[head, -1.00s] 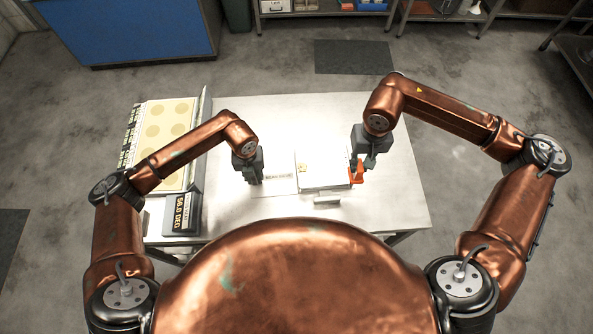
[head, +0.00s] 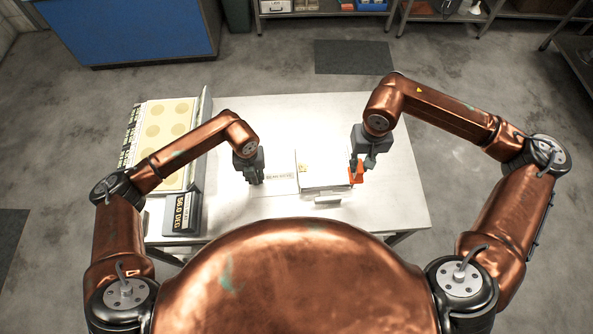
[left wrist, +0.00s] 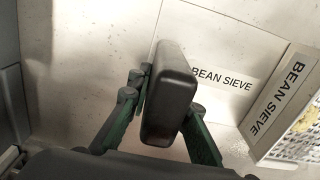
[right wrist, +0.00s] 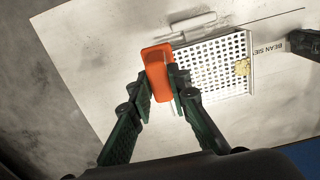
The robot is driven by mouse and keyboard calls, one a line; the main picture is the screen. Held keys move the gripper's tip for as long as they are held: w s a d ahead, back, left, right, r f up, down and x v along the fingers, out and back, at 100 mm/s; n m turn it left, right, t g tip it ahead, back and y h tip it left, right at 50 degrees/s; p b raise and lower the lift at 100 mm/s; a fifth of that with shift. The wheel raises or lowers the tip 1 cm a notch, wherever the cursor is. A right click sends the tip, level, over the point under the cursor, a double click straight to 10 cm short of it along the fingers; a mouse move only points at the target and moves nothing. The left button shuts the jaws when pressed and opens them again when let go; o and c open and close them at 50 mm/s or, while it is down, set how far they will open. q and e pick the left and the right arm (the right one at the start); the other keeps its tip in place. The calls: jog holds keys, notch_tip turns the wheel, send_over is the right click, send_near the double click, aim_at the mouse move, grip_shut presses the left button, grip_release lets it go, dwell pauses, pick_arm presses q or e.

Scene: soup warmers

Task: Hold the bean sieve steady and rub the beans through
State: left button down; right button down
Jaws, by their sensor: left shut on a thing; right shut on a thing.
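The bean sieve (head: 322,172) is a pale perforated tray on the table, and its holes show in the right wrist view (right wrist: 212,62). A small yellowish clump (right wrist: 243,67), probably beans, lies at the labelled end. My right gripper (head: 364,166) is shut on an orange tool (right wrist: 158,72) at the sieve's right end. The orange tool also shows in the head view (head: 357,174). I cannot tell whether it touches the mesh.
The steel table (head: 270,115) is clear behind the sieve and to its right. A board with pale round spots (head: 165,125) and a dark sign (head: 183,212) stand at the left. A small pale piece (head: 327,200) lies in front of the sieve.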

dwell(0.4)
jog(key=w+a+m, duration=0.7)
jog(key=a+m, duration=0.1)
jog(key=a, duration=0.5)
jog(key=m, duration=0.1)
send_over(310, 168)
jog(key=shift+a+f, duration=0.1)
jog(key=shift+f, duration=2.6)
jog(key=shift+f, duration=1.05)
